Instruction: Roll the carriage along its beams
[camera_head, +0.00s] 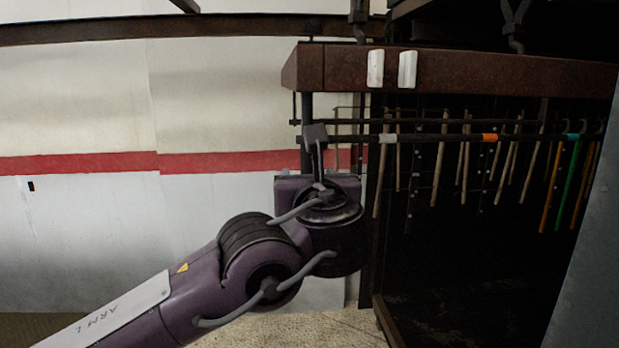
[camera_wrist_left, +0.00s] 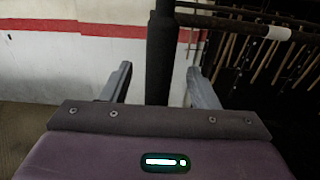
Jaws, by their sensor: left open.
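The carriage appears to be the rusty brown framed rack (camera_head: 470,70) at upper right in the head view, hung under overhead beams (camera_head: 200,27) by dark hangers (camera_head: 515,25). Its dark vertical post (camera_head: 307,110) drops at its left end, and also shows in the left wrist view (camera_wrist_left: 160,60). My left gripper (camera_wrist_left: 158,69) is open. The post stands between its two fingers in that view, with gaps at both sides; I cannot tell how deep it is. In the head view my wrist hides the fingers and lower post. My right gripper is not in view.
Two white plates (camera_head: 375,68) sit side by side on the rusty face. Horizontal bars with a white band (camera_head: 388,138) and an orange band (camera_head: 490,137) carry several hanging sticks. A pale wall with a red stripe (camera_head: 80,164) stands left. A grey panel (camera_head: 590,240) stands right.

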